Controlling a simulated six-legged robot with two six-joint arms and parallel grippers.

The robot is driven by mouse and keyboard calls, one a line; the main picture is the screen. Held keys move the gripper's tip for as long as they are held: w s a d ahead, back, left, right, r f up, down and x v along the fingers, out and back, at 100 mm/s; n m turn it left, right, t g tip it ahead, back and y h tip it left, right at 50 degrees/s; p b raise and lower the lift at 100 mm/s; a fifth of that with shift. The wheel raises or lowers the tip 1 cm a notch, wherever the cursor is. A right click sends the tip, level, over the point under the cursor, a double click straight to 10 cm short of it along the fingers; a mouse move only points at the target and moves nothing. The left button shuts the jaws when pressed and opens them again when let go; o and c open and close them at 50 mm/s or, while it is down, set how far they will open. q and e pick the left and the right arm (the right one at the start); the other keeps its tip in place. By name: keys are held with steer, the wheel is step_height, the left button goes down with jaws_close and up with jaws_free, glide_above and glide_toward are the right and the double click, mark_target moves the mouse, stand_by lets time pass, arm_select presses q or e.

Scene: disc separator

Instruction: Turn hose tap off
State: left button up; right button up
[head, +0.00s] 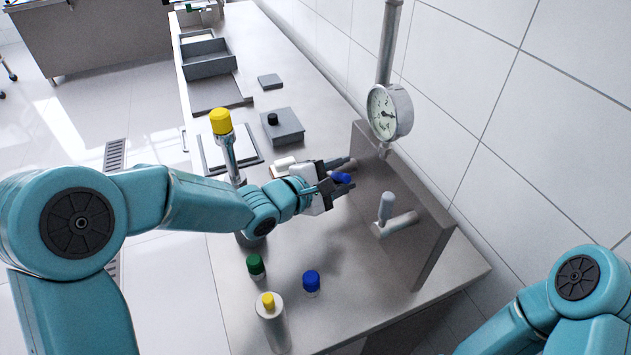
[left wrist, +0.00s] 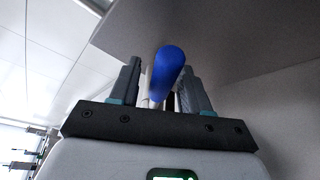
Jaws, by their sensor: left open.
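A blue handle (head: 342,178), which looks like the hose tap's lever, stands out in front of an upright grey panel (head: 425,235). My left gripper (head: 334,176) is open at this handle, with a finger on either side. In the left wrist view the rounded blue handle (left wrist: 168,68) lies between the two dark fingers of the left gripper (left wrist: 160,85). I cannot tell whether the fingers touch it. The tap's body is mostly hidden behind the gripper. My right gripper is out of view; only part of my right arm shows at the lower right.
A second, grey lever (head: 385,207) sits on the panel to the right. A round gauge (head: 388,110) on a pipe stands above. A yellow-capped post (head: 222,122) rises near my left forearm. Green-capped (head: 256,266), blue-capped (head: 311,281) and yellow-capped (head: 272,325) containers stand on the bench.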

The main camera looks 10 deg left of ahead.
arm_select(q)
steer(key=p+v, duration=0.1)
steer(key=v, duration=1.4)
steer(key=shift+p, duration=0.4)
steer(key=shift+s+a, duration=0.1)
steer(key=shift+a, duration=0.05)
